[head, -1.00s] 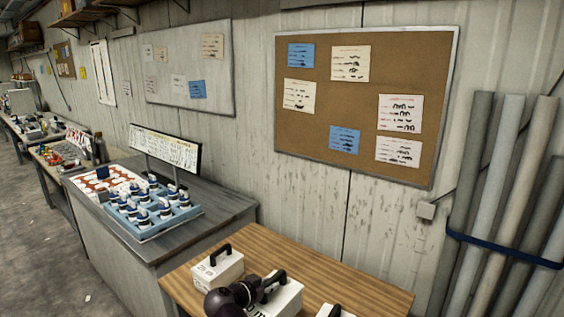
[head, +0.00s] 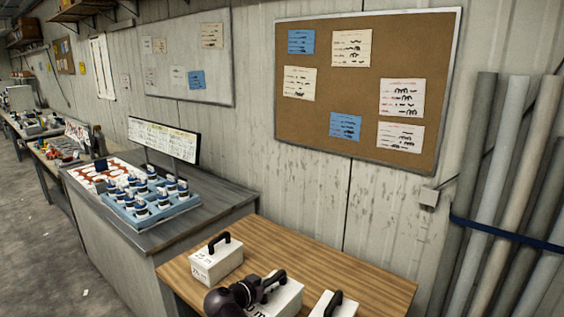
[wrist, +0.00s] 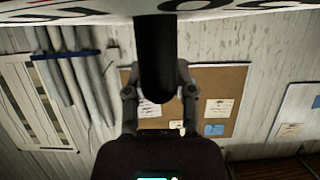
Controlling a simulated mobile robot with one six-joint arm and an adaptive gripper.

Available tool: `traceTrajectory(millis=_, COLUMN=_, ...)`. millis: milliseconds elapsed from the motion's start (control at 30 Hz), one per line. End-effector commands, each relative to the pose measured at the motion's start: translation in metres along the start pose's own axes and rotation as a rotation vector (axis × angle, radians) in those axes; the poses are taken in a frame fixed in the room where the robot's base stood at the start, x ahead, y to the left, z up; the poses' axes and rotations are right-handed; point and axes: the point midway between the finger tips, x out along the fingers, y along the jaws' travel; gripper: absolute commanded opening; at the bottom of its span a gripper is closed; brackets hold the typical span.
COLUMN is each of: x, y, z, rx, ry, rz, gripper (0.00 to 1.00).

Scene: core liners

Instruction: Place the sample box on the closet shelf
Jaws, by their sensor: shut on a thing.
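The sample box (head: 287,299) is a white case with a black handle and dark lettering, at the bottom of the head view by the wooden table. My gripper (head: 264,287) is shut on its handle. In the wrist view the fingers (wrist: 160,96) stand on both sides of the black handle (wrist: 157,60), and the white box body (wrist: 235,12) shows along the top edge. My gripper hides part of the box, and I cannot tell whether its base touches the table. I cannot make out a closet shelf in either view.
Two similar white boxes stand at left (head: 215,262) and right (head: 322,304) of the held one on the wooden table (head: 340,265). A grey bench (head: 190,228) with a blue tray (head: 122,214) stands left. Grey pipes (head: 512,165) lean at the right wall.

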Motion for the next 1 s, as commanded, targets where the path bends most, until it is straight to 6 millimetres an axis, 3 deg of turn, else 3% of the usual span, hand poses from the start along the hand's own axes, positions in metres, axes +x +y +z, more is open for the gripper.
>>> traceTrajectory(millis=467, x=-0.003, y=0.000, z=-0.007, rx=-0.001, ry=0.003, rz=0.000, gripper=0.00)
traceTrajectory(millis=1000, x=-0.025, y=0.000, z=-0.060, rx=-0.001, ry=0.003, rz=0.000, gripper=0.00)
